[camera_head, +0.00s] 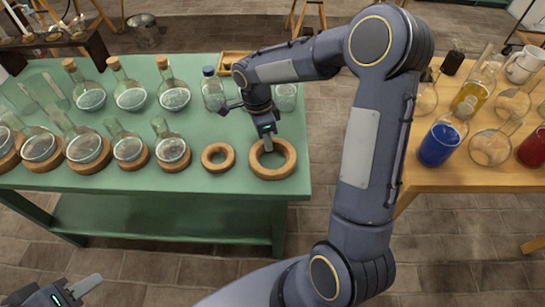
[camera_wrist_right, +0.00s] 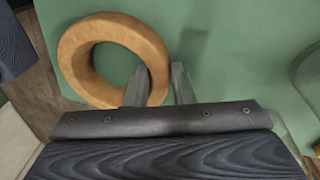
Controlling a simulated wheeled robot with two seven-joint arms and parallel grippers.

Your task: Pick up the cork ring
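A larger cork ring (camera_head: 263,170) lies flat on the green table near its front right corner. A smaller cork ring (camera_head: 218,166) lies to its left. My right gripper (camera_head: 268,142) points down at the larger ring. In the right wrist view, one finger shows over the hole of the cork ring (camera_wrist_right: 85,65) and the other outside it, with the ring's wall between them. The right gripper (camera_wrist_right: 160,75) is open, with a gap beside the outer finger; touching cannot be told. My left gripper (camera_head: 80,289) is at the bottom left, partly cut off, its opening unclear.
The green table (camera_head: 235,190) holds several round flasks, some on cork rings, to the left and behind. A wooden table (camera_head: 460,180) on the right carries a blue-filled flask (camera_head: 438,145) and other glassware. The front edge of the green table is close to the larger ring.

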